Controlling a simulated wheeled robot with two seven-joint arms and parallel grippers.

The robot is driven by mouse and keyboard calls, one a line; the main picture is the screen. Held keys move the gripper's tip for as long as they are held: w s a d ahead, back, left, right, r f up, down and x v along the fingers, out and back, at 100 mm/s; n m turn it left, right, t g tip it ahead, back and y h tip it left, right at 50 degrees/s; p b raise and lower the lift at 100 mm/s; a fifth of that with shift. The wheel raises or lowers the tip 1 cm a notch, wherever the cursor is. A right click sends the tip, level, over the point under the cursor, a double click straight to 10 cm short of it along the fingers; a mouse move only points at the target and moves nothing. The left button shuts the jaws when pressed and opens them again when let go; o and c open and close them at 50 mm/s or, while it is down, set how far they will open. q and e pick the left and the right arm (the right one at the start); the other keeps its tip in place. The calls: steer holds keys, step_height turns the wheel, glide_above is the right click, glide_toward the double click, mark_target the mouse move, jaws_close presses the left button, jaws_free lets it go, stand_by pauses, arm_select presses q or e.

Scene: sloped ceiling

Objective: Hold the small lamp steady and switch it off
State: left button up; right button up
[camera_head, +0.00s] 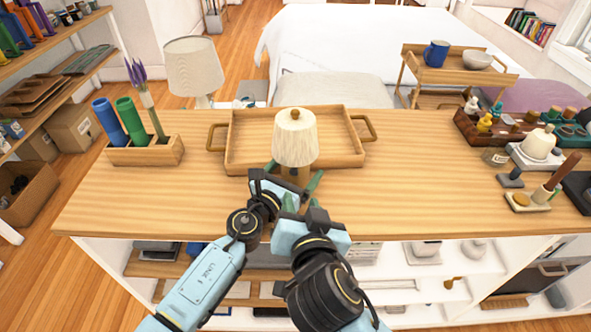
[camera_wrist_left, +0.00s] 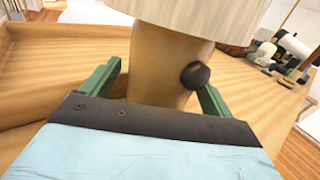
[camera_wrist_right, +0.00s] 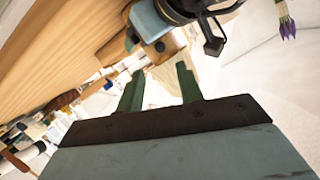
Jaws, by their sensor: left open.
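The small lamp (camera_head: 295,138) has a cream pleated shade and a wooden base. It stands upright at the table's front, before the wooden tray. In the left wrist view its wooden base (camera_wrist_left: 158,65) carries a dark round knob (camera_wrist_left: 195,75) on the right side. My left gripper (camera_head: 292,176) is open, with one green finger on each side of the base; I cannot tell whether they touch it. My right gripper (camera_head: 290,202) is just in front of and below the lamp. Its green fingers (camera_wrist_right: 160,88) are apart with nothing between them, close to my left gripper.
The wooden tray (camera_head: 345,158) lies behind the lamp on the table (camera_head: 430,180). A holder (camera_head: 146,153) with blue and green cylinders stands at left, and a larger lamp (camera_head: 194,66) stands behind. Several small items crowd the right end (camera_head: 528,200). The table between is clear.

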arm_select(q)
steer(key=c, duration=1.2)
steer(key=shift+c, duration=0.5)
arm_select(e)
jaws_close()
stand_by(2.5)
